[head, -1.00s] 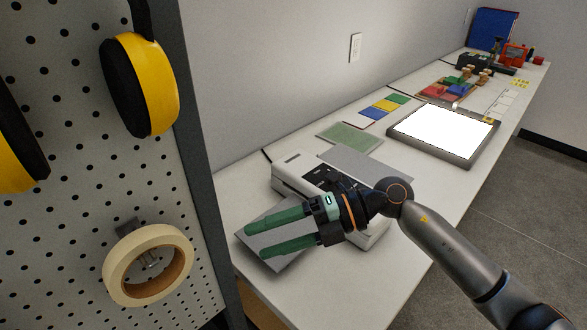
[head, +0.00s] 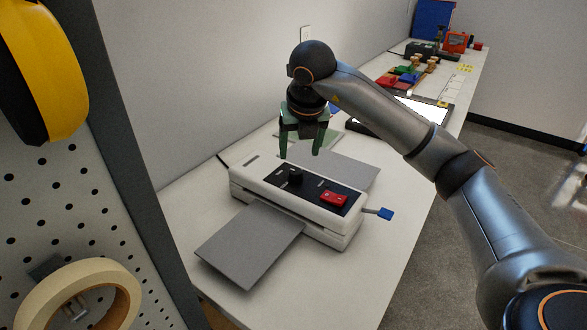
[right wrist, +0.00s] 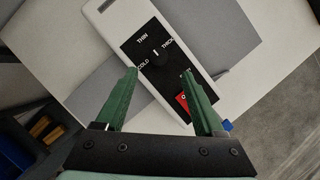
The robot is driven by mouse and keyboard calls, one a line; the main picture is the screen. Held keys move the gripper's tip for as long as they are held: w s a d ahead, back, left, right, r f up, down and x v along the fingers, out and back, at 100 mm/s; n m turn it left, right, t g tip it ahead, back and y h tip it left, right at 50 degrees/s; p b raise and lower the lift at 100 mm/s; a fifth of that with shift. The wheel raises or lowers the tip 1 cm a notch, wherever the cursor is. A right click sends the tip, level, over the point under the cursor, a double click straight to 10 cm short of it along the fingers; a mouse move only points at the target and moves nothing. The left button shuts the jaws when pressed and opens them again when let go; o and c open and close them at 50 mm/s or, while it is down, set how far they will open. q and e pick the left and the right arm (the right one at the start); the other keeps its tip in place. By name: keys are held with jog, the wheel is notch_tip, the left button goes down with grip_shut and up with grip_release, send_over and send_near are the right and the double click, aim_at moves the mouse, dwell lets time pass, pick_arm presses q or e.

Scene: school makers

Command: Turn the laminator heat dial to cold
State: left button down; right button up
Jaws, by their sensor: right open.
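The white laminator (head: 245,183) sits on the bench with a black control panel on top. Its heat dial (head: 295,177) is a black knob on that panel, and it also shows in the right wrist view (right wrist: 157,57). There, THIN, THICK and COLD labels surround it, and a white mark seems to point up between THIN and THICK. My right gripper (head: 299,154) is open and empty, pointing down above the laminator near the dial. In the right wrist view its fingers (right wrist: 159,75) are spread, with the dial just beyond the tips. My left gripper is not in view.
A red switch (head: 334,199) is on the same panel, and a blue-tipped lever (head: 385,213) sticks out at the right end. A grey tray (head: 250,245) extends in front. A pegboard with a tape roll (head: 75,290) stands at left.

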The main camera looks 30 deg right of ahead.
aim_at(296, 171)
jog(key=x, duration=0.8)
jog(key=shift+w+f, duration=0.1)
grip_shut()
dwell(0.4)
